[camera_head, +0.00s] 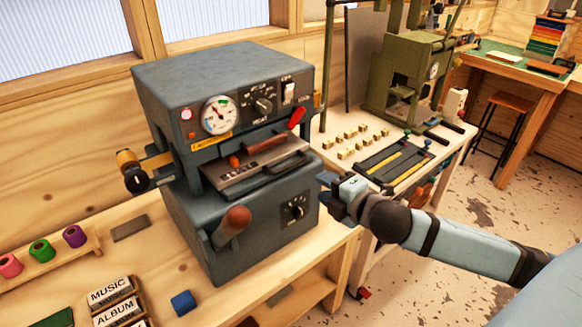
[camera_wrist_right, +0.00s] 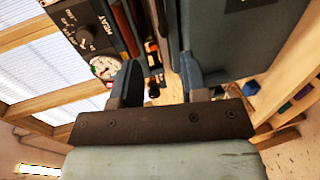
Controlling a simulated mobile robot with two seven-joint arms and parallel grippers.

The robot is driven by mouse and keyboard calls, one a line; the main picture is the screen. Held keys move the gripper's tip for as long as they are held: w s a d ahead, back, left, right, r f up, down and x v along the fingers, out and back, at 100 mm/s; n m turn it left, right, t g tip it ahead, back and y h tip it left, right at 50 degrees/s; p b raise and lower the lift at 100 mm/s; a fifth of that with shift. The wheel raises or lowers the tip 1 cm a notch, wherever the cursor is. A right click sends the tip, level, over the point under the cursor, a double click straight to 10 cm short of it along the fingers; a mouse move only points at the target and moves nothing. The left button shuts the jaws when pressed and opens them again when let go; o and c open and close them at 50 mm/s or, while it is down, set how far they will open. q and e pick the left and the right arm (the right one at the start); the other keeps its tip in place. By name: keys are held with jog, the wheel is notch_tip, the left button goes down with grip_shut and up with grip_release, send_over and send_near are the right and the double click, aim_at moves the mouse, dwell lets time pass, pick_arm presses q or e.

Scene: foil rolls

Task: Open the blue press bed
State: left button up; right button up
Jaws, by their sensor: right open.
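The blue press (camera_head: 225,75) is a dark blue-grey machine standing on the wooden bench. My right gripper (camera_head: 328,188) is open, just right of the press's lower body and below the bed handle's level. In the right wrist view my right gripper's fingers (camera_wrist_right: 152,75) stand apart, with the press's gauge (camera_wrist_right: 104,68) at upper left. I cannot tell whether they touch the press. My left gripper is not in view.
A brown-knobbed lever (camera_head: 233,222) sticks out at the press's front. A yellow-black roll holder (camera_head: 133,170) projects left. Colored foil rolls (camera_head: 42,250), type blocks (camera_head: 112,290) and a blue cube (camera_head: 184,303) lie on the bench. A green press (camera_head: 405,75) stands at right.

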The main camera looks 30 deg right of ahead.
aim_at(289, 169)
jog(key=p+x, duration=0.1)
jog(key=x, duration=1.1)
jog(key=shift+w+f, duration=0.15)
jog(key=shift+w, duration=0.25)
jog(key=shift+c, duration=0.2)
grip_shut()
